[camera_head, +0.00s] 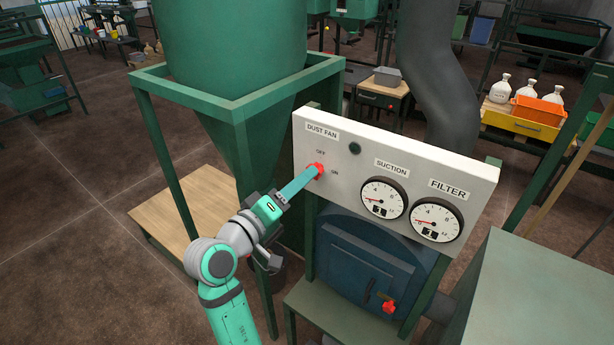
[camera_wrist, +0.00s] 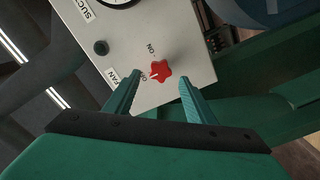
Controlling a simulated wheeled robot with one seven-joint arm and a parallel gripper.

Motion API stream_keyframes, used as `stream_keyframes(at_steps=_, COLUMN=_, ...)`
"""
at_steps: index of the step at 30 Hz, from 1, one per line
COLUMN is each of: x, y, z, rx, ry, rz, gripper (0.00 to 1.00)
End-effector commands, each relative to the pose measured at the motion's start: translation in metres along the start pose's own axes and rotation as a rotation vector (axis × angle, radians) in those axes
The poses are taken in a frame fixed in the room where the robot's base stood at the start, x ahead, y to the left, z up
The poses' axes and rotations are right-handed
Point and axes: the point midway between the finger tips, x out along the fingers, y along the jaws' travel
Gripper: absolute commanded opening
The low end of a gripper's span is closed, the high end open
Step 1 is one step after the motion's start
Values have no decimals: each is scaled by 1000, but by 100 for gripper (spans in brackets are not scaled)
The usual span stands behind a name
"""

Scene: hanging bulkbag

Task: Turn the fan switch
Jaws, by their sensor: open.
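The fan switch (camera_head: 317,170) is a red knob on the white panel (camera_head: 274,0) marked DUST FAN, with OFF above it and ON to its right. In the wrist view the red star-shaped knob (camera_wrist: 160,73) shows whole, with a white pointer mark toward the label at its left. My gripper (camera_head: 312,172) reaches up to the panel from the lower left. In the wrist view its two teal fingers (camera_wrist: 158,84) are apart, one on each side of the knob and somewhat below it. I cannot tell whether either finger touches it.
The panel also holds a dark round button (camera_head: 355,148), a suction gauge (camera_head: 383,198) and a filter gauge (camera_head: 436,220). A green hopper frame (camera_head: 236,106) stands left of the panel. A blue door (camera_head: 360,262) with a red knob (camera_head: 389,307) is below.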

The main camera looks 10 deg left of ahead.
Motion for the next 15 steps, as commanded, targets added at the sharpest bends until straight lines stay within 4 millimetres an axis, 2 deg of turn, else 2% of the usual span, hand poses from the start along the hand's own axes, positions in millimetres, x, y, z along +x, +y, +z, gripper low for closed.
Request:
stream_keyframes(at_steps=1, x=-11, y=-1, z=-1, rx=0, ry=4, rz=-2, gripper=50)
stream_keyframes(at_steps=6, x=-42, y=-1, z=-1, rx=0, ry=4, rz=-3, gripper=50)
stream_keyframes(at_steps=10, x=-59, y=-1, z=-1, rx=0, ry=4, rz=-2, gripper=50)
stream_keyframes(at_steps=15, x=-69, y=-1, z=-1, rx=-1, ry=2, rz=-2, gripper=50)
